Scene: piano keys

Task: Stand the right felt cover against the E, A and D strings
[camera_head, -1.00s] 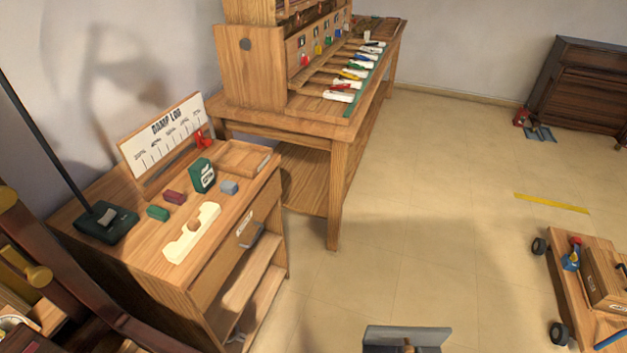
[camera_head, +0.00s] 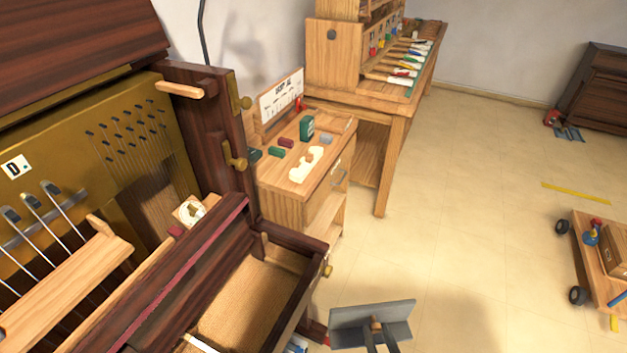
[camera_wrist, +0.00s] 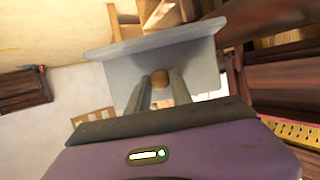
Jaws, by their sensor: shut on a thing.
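My gripper (camera_head: 375,330) is shut on the small round wooden knob of a grey L-shaped panel (camera_head: 345,318), which looks like the felt cover. It holds the panel in the air, out to the right of the open upright piano (camera_head: 215,125). In the wrist view, my gripper (camera_wrist: 160,86) has its two fingers at the knob, and the grey panel (camera_wrist: 205,70) spreads beyond them with a bent flange. The piano's strings (camera_head: 35,220) show at the left, near a white "D" label (camera_head: 16,167). Labels for E and A cannot be made out.
A wooden rail (camera_head: 70,285) crosses in front of the strings. The piano's dark side post (camera_head: 215,130) and open case (camera_head: 255,300) lie between panel and strings. A small cabinet (camera_head: 290,205), workbench (camera_head: 390,150) and trolley (camera_head: 600,260) stand beyond.

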